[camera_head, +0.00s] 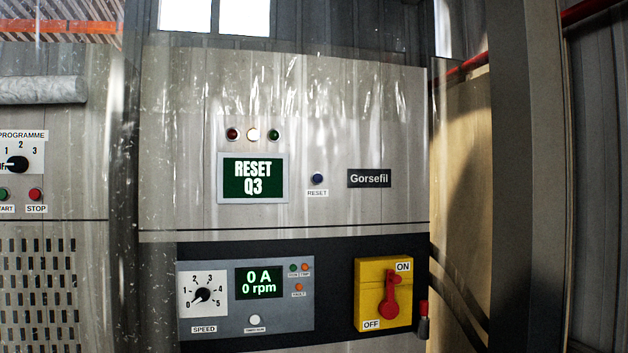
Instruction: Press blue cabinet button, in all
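The blue button (317,179) sits on the grey cabinet front (370,130), above a small label reading RESET. It is to the right of a green display (253,178) that reads "RESET Q3". The button appears unobstructed, but I cannot tell whether it is pressed in. My gripper is not in view.
Three lamps, the middle one lit whitish, sit above the display. Below are a speed dial (202,295), a display (259,282) reading 0 A and 0 rpm, and a yellow switch plate (372,321) with a red handle (390,296). A dark post (525,200) stands at right.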

